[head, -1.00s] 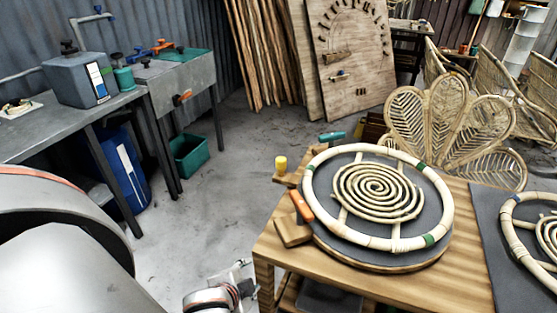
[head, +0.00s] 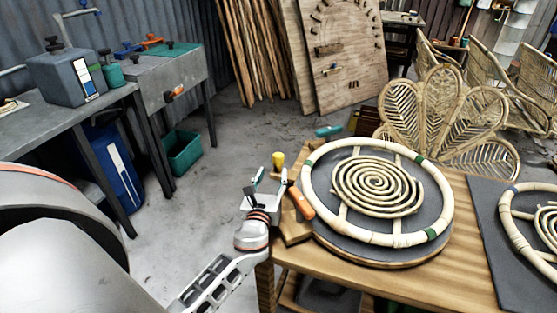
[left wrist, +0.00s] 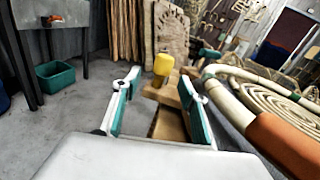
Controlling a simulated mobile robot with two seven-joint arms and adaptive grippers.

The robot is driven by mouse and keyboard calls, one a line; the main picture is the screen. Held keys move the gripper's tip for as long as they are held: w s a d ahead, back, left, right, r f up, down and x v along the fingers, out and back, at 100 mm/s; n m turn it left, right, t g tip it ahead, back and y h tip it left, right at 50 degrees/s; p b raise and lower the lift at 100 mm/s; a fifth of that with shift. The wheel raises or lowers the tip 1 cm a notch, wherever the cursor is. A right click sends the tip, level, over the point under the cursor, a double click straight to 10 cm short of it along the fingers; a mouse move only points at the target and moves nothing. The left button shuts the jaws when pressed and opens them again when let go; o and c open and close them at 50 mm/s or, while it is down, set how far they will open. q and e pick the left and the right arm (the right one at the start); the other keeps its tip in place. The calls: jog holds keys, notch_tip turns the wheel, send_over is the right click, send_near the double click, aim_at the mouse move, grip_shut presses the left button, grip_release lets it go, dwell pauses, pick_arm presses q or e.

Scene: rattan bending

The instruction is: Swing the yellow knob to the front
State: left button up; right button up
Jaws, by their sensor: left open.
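The yellow knob (head: 278,158) stands upright at the left edge of the wooden table, beside the round frame. It also shows in the left wrist view (left wrist: 162,63), on a wooden block just beyond my fingertips. My left gripper (head: 270,178) is open and empty, with its teal-lined fingers pointing at the knob. In the left wrist view the gripper (left wrist: 159,84) has one finger on each side of the knob's line, and the knob appears past the tips, apart from them. My right gripper is out of view.
An orange handle (head: 301,203) lies close to the right of my left gripper, at the rim of the round rattan frame (head: 437,190). A teal handle (head: 328,131) is at the far side. The floor left of the table is clear; a green bin (head: 180,152) stands farther left.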

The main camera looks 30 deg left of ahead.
aim_at(277, 163)
pick_arm(q)
jog(key=shift+w+r+m, duration=0.15)
jog(key=shift+w+m, duration=0.35)
jog(key=shift+m, duration=0.1)
jog(key=x, duration=0.7)
jog(key=shift+w+b, duration=0.3)
grip_shut()
